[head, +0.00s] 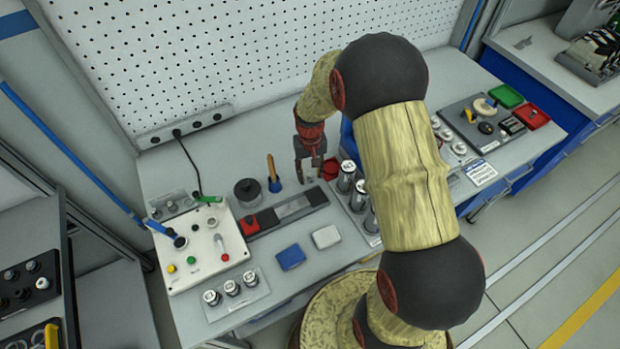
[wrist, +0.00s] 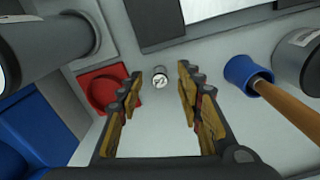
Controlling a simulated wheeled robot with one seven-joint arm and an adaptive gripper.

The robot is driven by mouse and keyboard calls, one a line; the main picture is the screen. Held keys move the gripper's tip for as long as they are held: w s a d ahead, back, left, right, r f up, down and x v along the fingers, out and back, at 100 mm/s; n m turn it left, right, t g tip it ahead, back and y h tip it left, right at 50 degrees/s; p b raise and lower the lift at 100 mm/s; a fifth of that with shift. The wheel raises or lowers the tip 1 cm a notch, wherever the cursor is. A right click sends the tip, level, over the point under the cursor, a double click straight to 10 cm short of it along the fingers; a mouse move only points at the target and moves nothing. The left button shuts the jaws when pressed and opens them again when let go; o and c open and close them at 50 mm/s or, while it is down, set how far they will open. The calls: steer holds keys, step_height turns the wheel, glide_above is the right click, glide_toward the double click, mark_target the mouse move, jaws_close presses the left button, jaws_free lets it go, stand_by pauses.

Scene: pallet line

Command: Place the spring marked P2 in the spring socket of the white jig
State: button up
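A small silver cylinder (wrist: 160,77) with a dark mark on its pale top, probably the P2 spring, stands upright on the grey bench in the wrist view. The mark is too small to read surely. My gripper (wrist: 159,72) is open, its fingers on either side of the cylinder in the picture, with gaps on both sides; I cannot tell the height between them. In the head view my gripper (head: 310,172) points down at the bench's back, and the cylinder is not distinguishable there. The white jig (head: 185,275) lies at the left with coloured knobs; I cannot tell which feature is its spring socket.
A red tray (wrist: 103,92) and a large grey cylinder (wrist: 40,48) lie left of my fingers. A blue cup (wrist: 240,72) with a wooden handle is close on the right. Several silver-topped cylinders stand in a front rack (head: 238,303). Blue (head: 291,257) and white (head: 326,237) blocks lie nearby.

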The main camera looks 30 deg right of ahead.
steer(key=shift+c, duration=0.6)
steer(key=c, duration=0.8)
steer(key=shift+r, duration=0.15)
jaws_close()
